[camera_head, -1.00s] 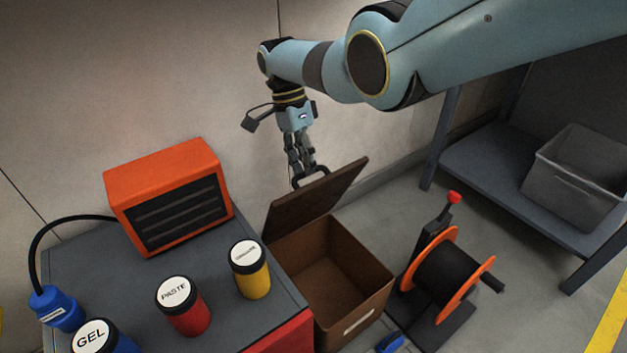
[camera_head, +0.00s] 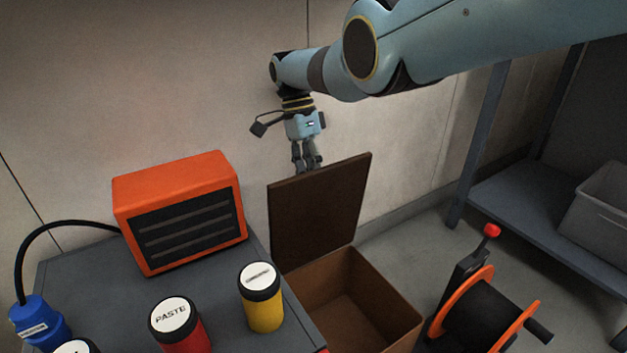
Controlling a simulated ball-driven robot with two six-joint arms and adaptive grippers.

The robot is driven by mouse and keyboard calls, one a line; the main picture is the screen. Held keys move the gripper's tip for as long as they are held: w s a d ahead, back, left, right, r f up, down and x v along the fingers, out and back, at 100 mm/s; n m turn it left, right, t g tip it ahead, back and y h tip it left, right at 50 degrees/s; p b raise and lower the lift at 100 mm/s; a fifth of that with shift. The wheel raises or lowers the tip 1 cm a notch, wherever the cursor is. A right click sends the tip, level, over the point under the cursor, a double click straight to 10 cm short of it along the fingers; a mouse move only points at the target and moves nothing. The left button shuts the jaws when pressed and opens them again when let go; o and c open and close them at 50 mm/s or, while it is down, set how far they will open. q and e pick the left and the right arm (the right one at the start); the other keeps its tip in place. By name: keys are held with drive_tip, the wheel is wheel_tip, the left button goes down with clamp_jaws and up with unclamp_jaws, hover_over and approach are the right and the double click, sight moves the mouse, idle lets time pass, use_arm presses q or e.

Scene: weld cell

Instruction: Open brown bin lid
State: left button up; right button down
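The brown bin (camera_head: 378,299) stands on the floor to the right of the grey-topped cabinet, and its inside shows. Its brown lid (camera_head: 318,212) is raised, standing nearly upright at the bin's far left side. My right gripper (camera_head: 307,166) comes down from above, just behind the lid's top edge. Its fingers are close together where the lid's handle was visible earlier. The fingertips and the handle are now hidden behind the lid. The gripper appears shut on the handle. My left gripper is not in view.
An orange heater-like box (camera_head: 180,212) and red (camera_head: 181,326) and yellow (camera_head: 262,297) jars stand on the grey cabinet top (camera_head: 100,282), left of the bin. An orange cable reel (camera_head: 482,310) stands close right of it. A grey shelf (camera_head: 530,222) holds a grey bin (camera_head: 603,207).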

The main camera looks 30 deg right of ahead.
drive_tip(key=shift+w+r, duration=0.4)
drive_tip(key=shift+r, duration=0.05)
drive_tip(key=c, duration=1.6)
unclamp_jaws()
drive_tip(key=shift+s+r, duration=0.1)
drive_tip(key=shift+r, duration=0.05)
drive_tip(key=shift+o, duration=1.3)
drive_tip(key=shift+s+f, duration=0.1)
drive_tip(key=shift+f, duration=0.15)
drive_tip(key=v, duration=0.7)
drive_tip(key=shift+r, duration=0.3)
